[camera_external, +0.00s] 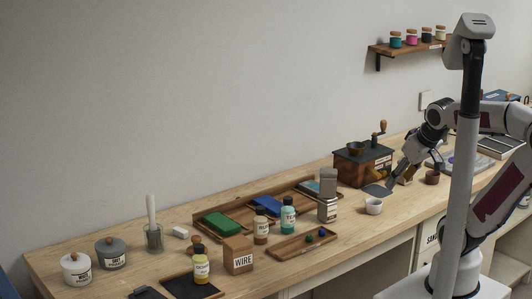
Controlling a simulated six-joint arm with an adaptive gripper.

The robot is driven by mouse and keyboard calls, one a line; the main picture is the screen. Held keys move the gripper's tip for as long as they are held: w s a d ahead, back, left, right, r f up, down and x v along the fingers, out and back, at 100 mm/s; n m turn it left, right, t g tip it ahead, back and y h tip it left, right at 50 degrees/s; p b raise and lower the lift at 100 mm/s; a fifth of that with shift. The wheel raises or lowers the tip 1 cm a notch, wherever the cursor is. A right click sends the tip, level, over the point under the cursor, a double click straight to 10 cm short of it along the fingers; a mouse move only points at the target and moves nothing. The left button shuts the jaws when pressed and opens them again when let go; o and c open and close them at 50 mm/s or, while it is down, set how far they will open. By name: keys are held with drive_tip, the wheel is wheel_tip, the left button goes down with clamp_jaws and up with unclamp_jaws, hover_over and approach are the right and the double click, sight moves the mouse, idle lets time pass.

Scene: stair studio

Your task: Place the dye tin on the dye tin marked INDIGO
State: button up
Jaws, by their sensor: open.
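Two grey metal tins stand one above the other right of the long wooden tray. The upper tin (328,182) appears to rest on the lower tin (328,210), roughly aligned and upright. The lower tin bears a pale label, too small to read, so I cannot confirm INDIGO. My gripper (397,180) is open, low over the bench to the right of the tins and apart from them. A brown item shows close by the fingers; I cannot tell whether they touch it.
A dark grinder box (362,165) stands behind. A wall shelf (408,47) holds several jars.

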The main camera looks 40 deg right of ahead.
drive_tip(key=s+a, duration=0.2)
drive_tip(key=s, duration=0.1)
drive_tip(key=shift+a+f+g+y, duration=0.15)
drive_tip(key=shift+f+g+y, duration=0.05)
drive_tip(key=shift+g+y, duration=0.2)
